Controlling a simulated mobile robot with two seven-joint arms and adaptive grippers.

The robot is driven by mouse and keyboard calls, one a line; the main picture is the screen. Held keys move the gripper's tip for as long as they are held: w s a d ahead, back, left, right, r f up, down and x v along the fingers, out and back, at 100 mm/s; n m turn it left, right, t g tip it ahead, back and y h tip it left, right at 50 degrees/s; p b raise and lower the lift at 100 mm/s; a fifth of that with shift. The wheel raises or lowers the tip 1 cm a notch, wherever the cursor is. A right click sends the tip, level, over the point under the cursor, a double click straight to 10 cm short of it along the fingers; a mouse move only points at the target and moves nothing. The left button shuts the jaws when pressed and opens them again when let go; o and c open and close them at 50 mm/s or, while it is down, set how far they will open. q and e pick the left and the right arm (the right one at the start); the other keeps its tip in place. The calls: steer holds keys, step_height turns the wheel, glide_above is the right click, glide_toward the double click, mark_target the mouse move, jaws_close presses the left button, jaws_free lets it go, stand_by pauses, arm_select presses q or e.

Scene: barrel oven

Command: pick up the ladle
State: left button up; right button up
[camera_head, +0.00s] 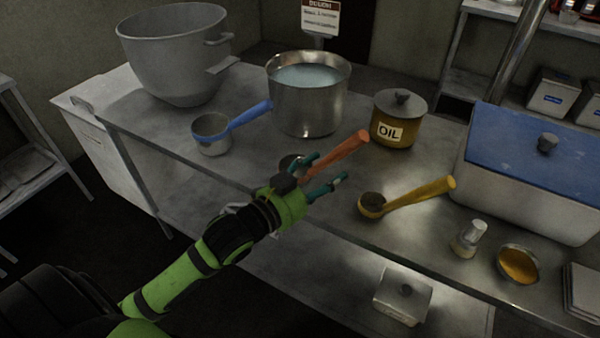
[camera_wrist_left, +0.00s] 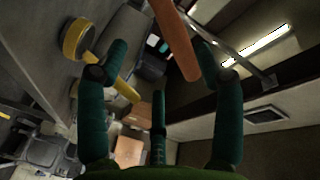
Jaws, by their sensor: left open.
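Three ladles are on the metal table. The one with the orange handle (camera_head: 345,147) is closest to my left gripper (camera_head: 327,169), and its cup is mostly hidden behind the gripper. The gripper's teal fingers are spread, with the orange handle just past them. In the left wrist view the orange handle (camera_wrist_left: 176,42) shows between the open fingers (camera_wrist_left: 160,75); I cannot tell if they touch it. The ladle with the blue handle (camera_head: 250,115) is further left. The ladle with the yellow handle (camera_head: 425,192) lies to the right. My right gripper is not in view.
A large mixing bowl (camera_head: 175,60), a steel pot of pale liquid (camera_head: 308,110) and an oil pot (camera_head: 398,133) stand at the back. A blue-lidded bin (camera_head: 530,200), a shaker (camera_head: 467,240) and a small bowl (camera_head: 517,264) are on the right.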

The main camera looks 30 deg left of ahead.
mark_target(341, 155)
arm_select(q)
steer(key=shift+w+d+r+m+t+h, duration=0.1)
steer(key=shift+w+r+m+t+h, duration=0.15)
steer(key=shift+r, duration=0.25)
steer(key=shift+w+d+r+m+t+h, duration=0.1)
steer(key=shift+w+r+m+t, duration=0.05)
steer(key=shift+w+r, duration=0.25)
steer(key=x, duration=0.1)
steer(key=p+x, duration=0.1)
steer(key=x, duration=0.3)
steer(key=shift+w+a+f, duration=0.2)
steer(key=shift+w, duration=0.05)
steer(key=shift+w+d+f, duration=0.1)
steer(key=shift+w+d, duration=0.1)
steer(key=shift+w, duration=0.25)
steer(key=shift+s, duration=0.1)
steer(key=c, duration=1.3)
